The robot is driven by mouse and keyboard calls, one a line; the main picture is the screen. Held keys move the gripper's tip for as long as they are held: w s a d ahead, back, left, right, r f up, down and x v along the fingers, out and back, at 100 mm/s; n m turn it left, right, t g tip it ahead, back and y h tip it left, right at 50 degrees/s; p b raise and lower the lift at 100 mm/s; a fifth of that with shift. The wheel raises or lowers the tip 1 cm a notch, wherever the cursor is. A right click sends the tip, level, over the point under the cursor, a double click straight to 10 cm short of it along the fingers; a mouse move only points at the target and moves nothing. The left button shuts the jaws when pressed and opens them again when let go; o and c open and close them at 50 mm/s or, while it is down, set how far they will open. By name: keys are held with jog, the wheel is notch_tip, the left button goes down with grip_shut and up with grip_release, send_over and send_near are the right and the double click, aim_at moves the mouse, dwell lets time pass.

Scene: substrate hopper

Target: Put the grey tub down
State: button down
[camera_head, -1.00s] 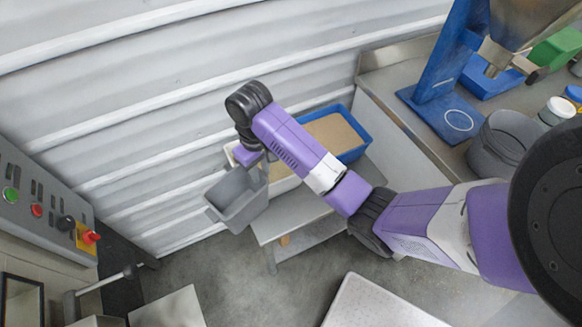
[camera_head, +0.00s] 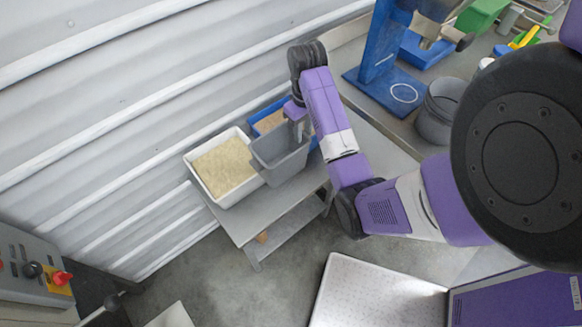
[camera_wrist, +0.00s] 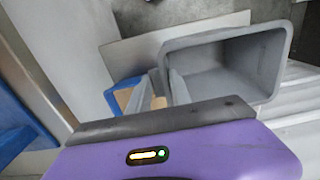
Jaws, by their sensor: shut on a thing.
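The grey tub (camera_head: 281,163) is an empty open box. It also shows in the wrist view (camera_wrist: 262,62), tilted towards the camera there. My gripper (camera_head: 299,129) is shut on the wall of the tub, with its two fingers at the rim in the wrist view (camera_wrist: 161,97). In the head view the tub overlaps the blue tray (camera_head: 258,105) and the right edge of the white tray (camera_head: 194,171). I cannot tell whether the underside of the tub touches anything.
The white tray holds pale grain, and the blue tray holds tan material. Both are on a low grey bench (camera_head: 240,226) against the ribbed wall. A workbench with a blue stand (camera_head: 385,50) and a dark grey bucket (camera_head: 437,112) is at right. The bench's front end is bare.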

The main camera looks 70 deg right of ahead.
notch_tip(320, 180, down, 18)
jog(key=b, duration=0.2)
jog(key=shift+r+b, duration=0.2)
jog(key=shift+b, duration=0.1)
jog(key=c, duration=1.2)
grip_release()
jog(key=shift+o, duration=0.2)
